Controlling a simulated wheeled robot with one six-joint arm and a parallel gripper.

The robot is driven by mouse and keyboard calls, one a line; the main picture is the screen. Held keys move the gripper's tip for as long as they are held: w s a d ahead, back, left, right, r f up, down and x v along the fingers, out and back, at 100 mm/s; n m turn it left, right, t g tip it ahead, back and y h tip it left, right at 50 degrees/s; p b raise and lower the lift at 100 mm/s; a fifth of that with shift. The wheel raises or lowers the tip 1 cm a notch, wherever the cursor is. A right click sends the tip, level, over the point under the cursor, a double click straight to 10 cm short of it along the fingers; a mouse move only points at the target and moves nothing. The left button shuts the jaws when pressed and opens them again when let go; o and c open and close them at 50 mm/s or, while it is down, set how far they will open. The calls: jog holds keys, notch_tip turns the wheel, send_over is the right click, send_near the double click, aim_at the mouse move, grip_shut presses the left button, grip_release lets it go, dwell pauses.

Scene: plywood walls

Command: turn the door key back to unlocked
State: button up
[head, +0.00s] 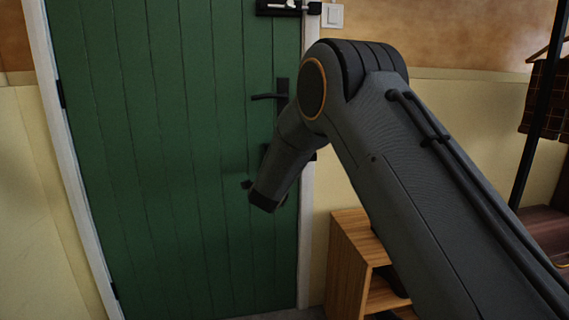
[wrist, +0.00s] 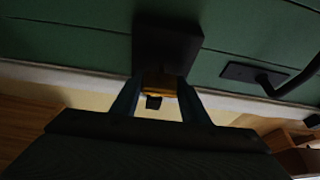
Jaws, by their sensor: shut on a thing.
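The green door (head: 165,150) is closed in its white frame. In the wrist view a dark lock block (wrist: 167,48) sits on the door. A small brass-coloured key (wrist: 160,86) shows just below it. My gripper (wrist: 159,82) is shut on the key, one finger on each side, close against the lock. In the head view my arm hides the lock and the key almost wholly, and the fingers are not clear. The key's exact angle is hard to tell in this dark view.
A black lever handle (head: 266,97) is on the door above my wrist; it also shows in the wrist view (wrist: 270,82). A black latch (head: 285,7) is higher up. A light switch (head: 333,15) is on the wall. A wooden shelf unit (head: 345,265) stands right of the door.

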dwell(0.4)
jog(key=o, duration=1.1)
jog(key=shift+c, duration=0.2)
jog(key=shift+s, duration=0.1)
jog(key=s+p, duration=0.1)
jog(key=s, duration=0.6)
jog(key=shift+s+a, duration=0.3)
jog(key=shift+a, duration=0.15)
